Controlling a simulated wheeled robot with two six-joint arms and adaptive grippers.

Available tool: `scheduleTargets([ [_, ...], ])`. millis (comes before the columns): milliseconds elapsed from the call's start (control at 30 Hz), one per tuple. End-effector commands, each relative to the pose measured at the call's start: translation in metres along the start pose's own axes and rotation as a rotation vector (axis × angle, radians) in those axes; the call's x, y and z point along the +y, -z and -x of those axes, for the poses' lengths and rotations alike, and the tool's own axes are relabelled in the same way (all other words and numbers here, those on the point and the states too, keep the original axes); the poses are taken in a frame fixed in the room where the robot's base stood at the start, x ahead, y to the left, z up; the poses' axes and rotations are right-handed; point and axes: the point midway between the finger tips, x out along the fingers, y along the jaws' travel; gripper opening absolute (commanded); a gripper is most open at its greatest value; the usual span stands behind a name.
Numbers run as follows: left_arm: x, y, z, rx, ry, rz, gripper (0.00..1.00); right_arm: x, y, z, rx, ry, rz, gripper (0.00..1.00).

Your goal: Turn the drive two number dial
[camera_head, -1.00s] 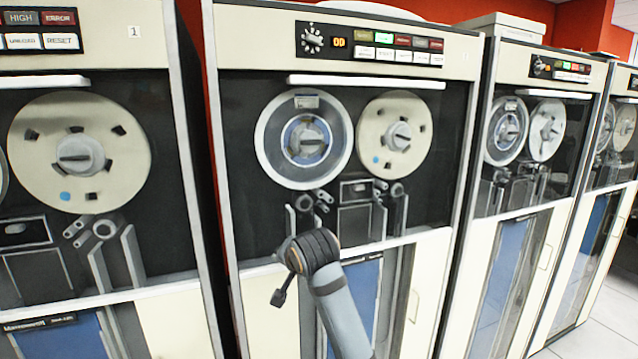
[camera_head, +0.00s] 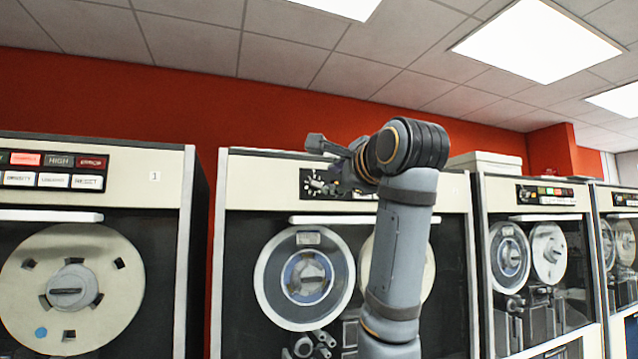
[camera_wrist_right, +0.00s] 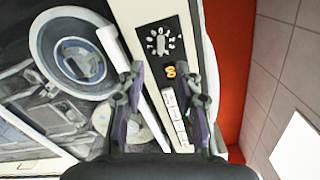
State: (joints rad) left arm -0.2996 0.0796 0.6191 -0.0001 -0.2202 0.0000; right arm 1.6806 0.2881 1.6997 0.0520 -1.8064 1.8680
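The dial (camera_head: 317,184) is on the black control panel at the top of the middle tape drive (camera_head: 262,172). In the head view my right gripper (camera_head: 322,146) is beside and partly over that panel, hiding its right part. In the right wrist view the dial (camera_wrist_right: 160,41) shows as a pale knob ringed by white marks, beyond the fingertips and not touched. My right gripper (camera_wrist_right: 168,76) is open there, with a finger on each side of the panel and nothing between them. An orange lit display (camera_wrist_right: 171,70) lies by the dial. My left gripper is not in view.
Pale buttons (camera_wrist_right: 175,110) run along the panel between the fingers. A white handle bar (camera_wrist_right: 113,48) juts out beside the panel. A drive labelled 1 (camera_head: 155,176) stands at left, and more drives (camera_head: 530,260) at right. The red wall (camera_head: 200,100) is behind.

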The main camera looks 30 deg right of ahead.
Motion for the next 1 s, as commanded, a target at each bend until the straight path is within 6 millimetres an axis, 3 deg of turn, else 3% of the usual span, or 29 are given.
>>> scheduleTargets([
  [200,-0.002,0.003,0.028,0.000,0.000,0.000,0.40,-0.005,-0.001,-0.048,0.002,-0.004,0.001,0.34],
  [400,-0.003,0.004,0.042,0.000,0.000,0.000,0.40,-0.003,-0.001,-0.080,0.001,-0.002,0.001,0.34],
  [800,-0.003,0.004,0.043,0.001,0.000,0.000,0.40,0.000,0.000,-0.089,0.000,0.000,0.001,0.33],
  [1000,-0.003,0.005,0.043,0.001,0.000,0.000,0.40,0.000,0.000,-0.089,0.000,0.000,0.001,0.05],
])
